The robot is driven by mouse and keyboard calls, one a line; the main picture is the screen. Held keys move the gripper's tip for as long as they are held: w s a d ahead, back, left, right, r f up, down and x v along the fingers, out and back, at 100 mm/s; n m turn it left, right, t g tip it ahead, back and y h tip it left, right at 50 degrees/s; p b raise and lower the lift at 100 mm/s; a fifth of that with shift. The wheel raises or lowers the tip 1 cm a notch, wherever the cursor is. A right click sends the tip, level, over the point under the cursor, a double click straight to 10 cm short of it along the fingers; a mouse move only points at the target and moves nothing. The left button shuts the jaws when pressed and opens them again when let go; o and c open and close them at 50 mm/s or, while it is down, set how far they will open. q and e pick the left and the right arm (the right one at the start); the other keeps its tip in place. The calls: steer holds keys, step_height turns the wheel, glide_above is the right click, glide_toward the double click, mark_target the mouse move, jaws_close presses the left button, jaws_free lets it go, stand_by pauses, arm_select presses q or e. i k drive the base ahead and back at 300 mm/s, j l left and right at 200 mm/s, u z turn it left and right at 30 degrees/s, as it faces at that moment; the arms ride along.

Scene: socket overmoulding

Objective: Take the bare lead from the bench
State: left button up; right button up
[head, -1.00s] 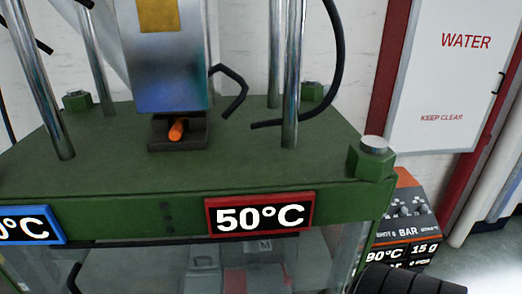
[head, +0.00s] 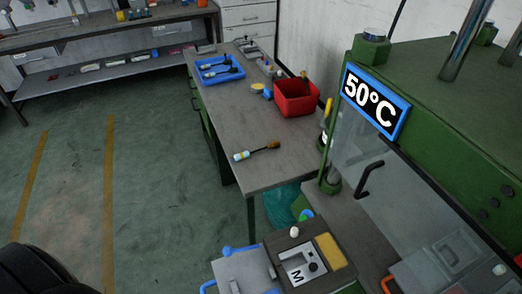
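The bench (head: 222,117) stands along the wall in the middle of the head view. A blue tray (head: 205,76) on its far part holds dark, slender items, perhaps leads; they are too small to tell whether one is the bare lead. A short piece with a pale, blue-marked end and a brown end (head: 257,151) lies alone on the near part of the bench. I cannot tell what it is. Neither of my grippers is in view.
A red bin (head: 296,112) stands on the bench's right side. The green press (head: 450,110) with a 50°C sign (head: 371,101) is at right. A mould block (head: 300,262) sits at the bottom. Open floor (head: 75,165) lies left, before a back workbench (head: 110,32).

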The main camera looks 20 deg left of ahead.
mark_target(240, 156)
steer(key=u, duration=0.4)
steer(key=j+u, duration=0.95)
steer(key=i+j+u, duration=0.3)
steer(key=i+j, duration=0.15)
steer(key=i+j+u, duration=0.35)
steer(key=i+z, duration=0.25)
steer(key=i, duration=0.2)
steer(key=i+j+z, duration=0.1)
steer(key=i+z, duration=0.15)
steer(key=i, duration=0.2)
steer(key=i+j+z, duration=0.25)
steer(key=i, duration=0.2)
steer(key=i+l+z, duration=0.1)
steer(key=i+z, duration=0.15)
steer(key=z, duration=0.25)
steer(key=i+z, duration=0.2)
steer(key=z, duration=0.25)
steer(key=i+j+z, duration=0.15)
steer(key=z, duration=0.35)
steer(key=i+j+z, duration=0.2)
steer(key=z, duration=0.3)
steer(key=i+j+z, duration=0.25)
steer(key=z, duration=0.2)
